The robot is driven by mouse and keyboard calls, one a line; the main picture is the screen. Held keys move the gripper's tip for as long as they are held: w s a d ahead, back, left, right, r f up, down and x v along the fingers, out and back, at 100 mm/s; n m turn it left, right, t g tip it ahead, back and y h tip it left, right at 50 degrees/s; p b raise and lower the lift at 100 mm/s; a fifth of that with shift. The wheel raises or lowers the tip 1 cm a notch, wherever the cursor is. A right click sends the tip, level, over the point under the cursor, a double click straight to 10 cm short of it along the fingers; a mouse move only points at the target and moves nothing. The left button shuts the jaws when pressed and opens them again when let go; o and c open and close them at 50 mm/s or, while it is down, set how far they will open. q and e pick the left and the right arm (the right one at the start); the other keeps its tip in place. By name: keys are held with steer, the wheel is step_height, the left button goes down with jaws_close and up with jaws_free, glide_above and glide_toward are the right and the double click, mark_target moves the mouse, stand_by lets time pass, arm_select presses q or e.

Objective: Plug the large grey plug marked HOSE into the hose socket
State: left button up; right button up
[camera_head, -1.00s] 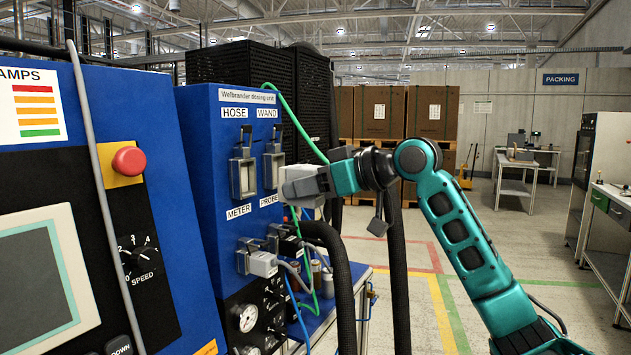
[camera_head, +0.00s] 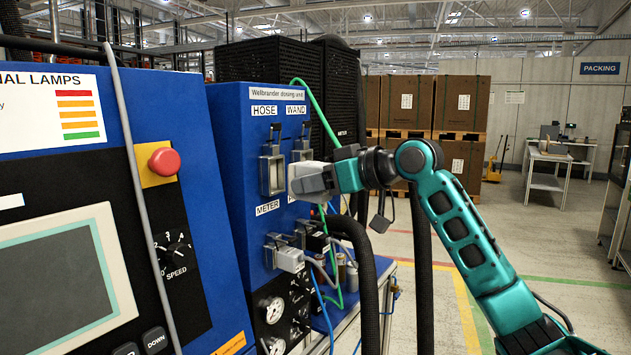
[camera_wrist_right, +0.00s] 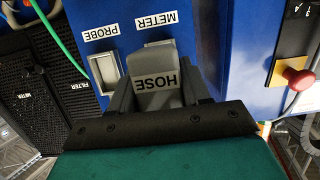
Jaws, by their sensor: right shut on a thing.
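My right gripper (camera_head: 328,178) is shut on the large grey plug (camera_head: 306,182). In the right wrist view the plug's HOSE label (camera_wrist_right: 157,82) shows upside down between the fingers. The hose socket (camera_head: 272,174) is a grey frame with a raised lid, below the HOSE label on the blue dosing unit. In the wrist view the plug hides most of the hose socket, so I cannot tell the remaining gap. My left gripper is not in view.
A smaller grey plug (camera_head: 289,259) sits in the meter socket below. A thick black hose (camera_head: 365,290) and a green cable (camera_head: 318,115) hang near the arm. A control cabinet with a red button (camera_head: 164,161) stands at the left. Open floor lies right.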

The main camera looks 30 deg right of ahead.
steer(key=shift+w+a+r, duration=0.1)
steer(key=shift+w+a, duration=0.25)
steer(key=shift+w, duration=0.45)
steer(key=shift+w+a+f, duration=0.1)
steer(key=shift+w+a, duration=0.25)
steer(key=shift+w, duration=0.5)
steer(key=shift+w+a+r, duration=0.1)
steer(key=shift+w+a, duration=0.25)
steer(key=shift+w, duration=0.45)
stand_by(2.5)
steer(key=o, duration=1.3)
steer(key=shift+a, duration=0.1)
steer(key=shift+c, duration=0.2)
steer(key=b+v, duration=0.1)
steer(key=v, duration=0.8)
